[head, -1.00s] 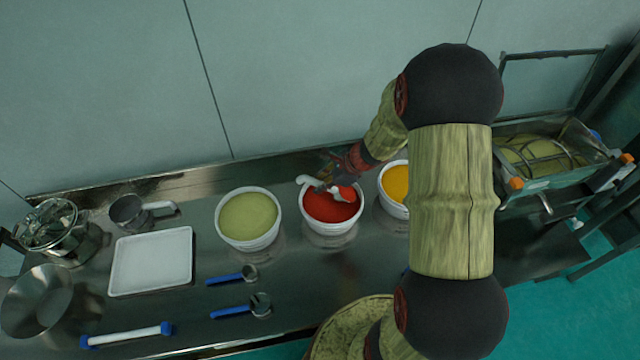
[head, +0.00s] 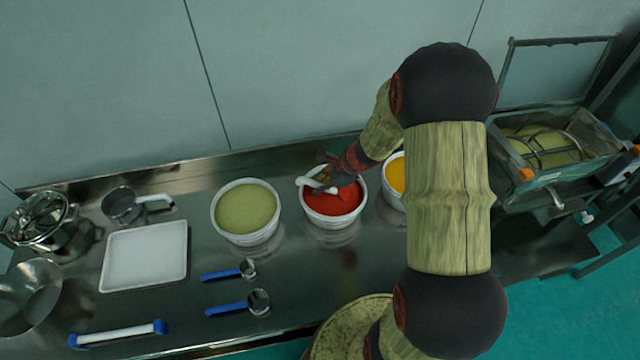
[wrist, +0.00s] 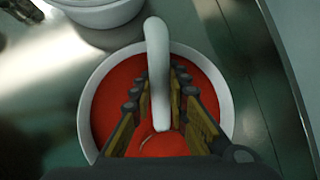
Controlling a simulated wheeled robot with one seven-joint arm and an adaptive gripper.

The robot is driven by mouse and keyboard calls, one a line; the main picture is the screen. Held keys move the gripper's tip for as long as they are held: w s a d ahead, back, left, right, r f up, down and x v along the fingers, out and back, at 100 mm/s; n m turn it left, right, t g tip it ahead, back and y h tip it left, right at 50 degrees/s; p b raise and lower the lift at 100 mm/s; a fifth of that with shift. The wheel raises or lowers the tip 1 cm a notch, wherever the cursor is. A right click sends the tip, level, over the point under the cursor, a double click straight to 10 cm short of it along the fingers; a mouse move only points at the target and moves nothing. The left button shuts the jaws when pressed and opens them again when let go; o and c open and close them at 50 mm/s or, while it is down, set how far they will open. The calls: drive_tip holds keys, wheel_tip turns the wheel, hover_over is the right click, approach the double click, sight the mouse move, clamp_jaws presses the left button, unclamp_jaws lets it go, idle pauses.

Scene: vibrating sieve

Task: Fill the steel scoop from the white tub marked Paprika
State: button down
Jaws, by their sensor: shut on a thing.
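The white tub (head: 334,221) of red powder stands in the middle of the row of tubs; no Paprika label is readable. The tub also fills the middle of the wrist view (wrist: 87,112). My gripper (head: 328,180) is over this tub, its fingers low inside the rim. It is shut on the white handle (wrist: 157,62) of the scoop, which runs between the fingers and reaches toward the rim in the wrist view. The scoop's steel bowl is hidden by the fingers and the red powder, so I cannot tell how full it is.
A tub of green powder (head: 246,241) stands left, a tub of yellow powder (head: 396,178) right, partly behind my arm. A white tray (head: 145,257), a steel cup with white handle (head: 121,205) and blue-handled spoons (head: 226,309) lie left. A sieve machine (head: 560,165) stands right.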

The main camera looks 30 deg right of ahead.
sight(312, 180)
drive_tip(key=shift+w+a+r+g+h+p, duration=0.2)
drive_tip(key=shift+a+r+g+h+p, duration=0.25)
drive_tip(key=shift+p, duration=1.85)
drive_tip(key=shift+w+a+r+g+h+p, duration=0.25)
drive_tip(key=shift+r+h+p, duration=0.25)
drive_tip(key=shift+p, duration=1.75)
drive_tip(key=p, duration=0.3)
drive_tip(key=r+h+p, duration=0.1)
drive_tip(key=p, duration=0.2)
drive_tip(key=shift+w+a+g, duration=0.1)
drive_tip(key=shift+a+g, duration=0.1)
drive_tip(key=shift+g, duration=0.1)
drive_tip(key=p, duration=0.4)
drive_tip(key=r+h+p, duration=0.1)
drive_tip(key=p, duration=0.3)
drive_tip(key=r+g+p, duration=0.1)
drive_tip(key=p, duration=0.4)
drive_tip(key=shift+w+a+h, duration=0.3)
drive_tip(key=shift+h, duration=0.05)
drive_tip(key=p, duration=0.3)
drive_tip(key=shift+a+r+n, duration=0.1)
drive_tip(key=shift+r+n, duration=0.05)
drive_tip(key=shift+n, duration=0.15)
drive_tip(key=shift+s+p, duration=0.1)
drive_tip(key=shift+p, duration=0.2)
